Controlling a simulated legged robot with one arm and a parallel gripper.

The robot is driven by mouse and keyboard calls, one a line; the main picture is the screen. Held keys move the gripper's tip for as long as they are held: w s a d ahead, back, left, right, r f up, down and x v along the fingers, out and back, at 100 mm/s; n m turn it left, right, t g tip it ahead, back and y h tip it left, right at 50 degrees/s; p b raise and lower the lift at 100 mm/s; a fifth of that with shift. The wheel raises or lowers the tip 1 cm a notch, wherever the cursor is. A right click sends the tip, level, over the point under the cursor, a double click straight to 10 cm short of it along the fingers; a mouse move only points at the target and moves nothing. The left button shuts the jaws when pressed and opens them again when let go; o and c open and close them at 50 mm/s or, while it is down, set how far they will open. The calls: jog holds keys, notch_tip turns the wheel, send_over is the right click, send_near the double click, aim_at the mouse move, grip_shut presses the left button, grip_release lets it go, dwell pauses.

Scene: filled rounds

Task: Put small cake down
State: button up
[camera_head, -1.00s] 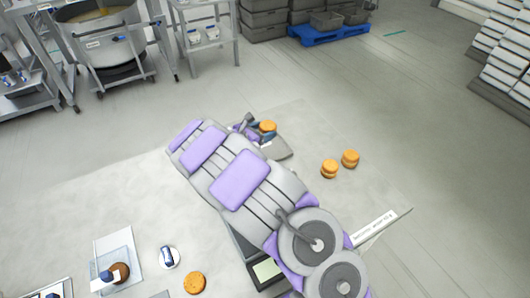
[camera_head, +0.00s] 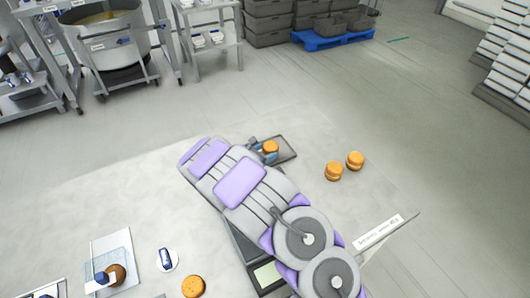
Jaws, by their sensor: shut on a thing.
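The small cake (camera_head: 270,146) is round and orange-brown. The cake is over a dark grey flat tray (camera_head: 287,155) at the far side of the table. I cannot tell whether the cake touches the tray. My arm covers the tray's left and near parts.
Two cakes (camera_head: 333,171) (camera_head: 355,160) stand on the pale table to the right. Another cake (camera_head: 193,286) lies near the front. A device with a display (camera_head: 267,274) sits beneath my arm.

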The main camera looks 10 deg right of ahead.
jog(key=o, duration=0.7)
jog(key=shift+f, duration=0.1)
